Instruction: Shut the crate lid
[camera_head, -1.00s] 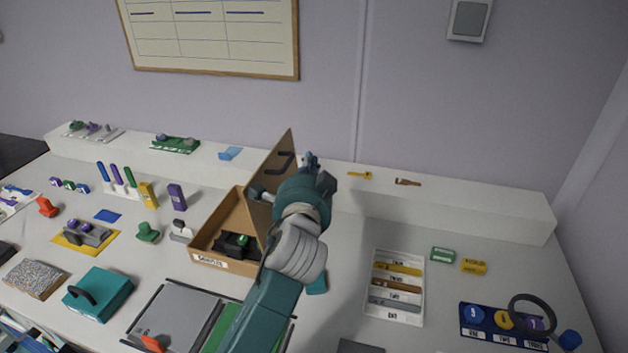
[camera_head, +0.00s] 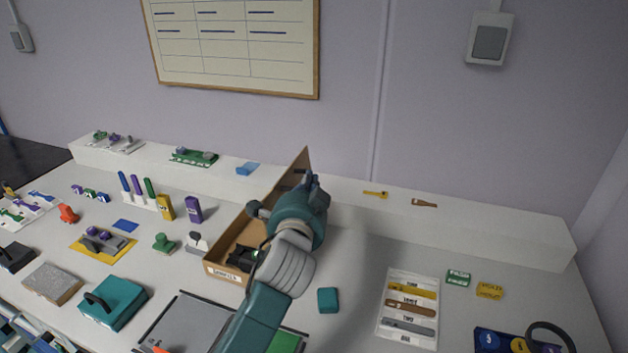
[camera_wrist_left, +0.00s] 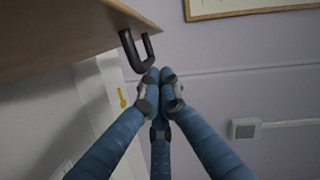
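The brown crate (camera_head: 222,274) stands mid-table with a label on its front and dark items inside. Its lid (camera_head: 299,164) stands raised, close to upright, at the crate's right side. My left gripper (camera_head: 311,181) is just right of the lid and partly covers it and the crate. In the left wrist view, the lid (camera_wrist_left: 60,30) fills the upper left, with its black handle (camera_wrist_left: 133,55) close beside the fingertips. The fingers (camera_wrist_left: 160,76) are together with nothing seen between them; contact with the handle is unclear. My right gripper is out of view.
A teal block (camera_head: 327,300) lies right of my arm, and a white tray of strips (camera_head: 384,334) lies further right. A purple bottle (camera_head: 194,209) and a grey-handled stamp (camera_head: 197,243) stand left of the crate. A raised white shelf (camera_head: 480,228) runs behind.

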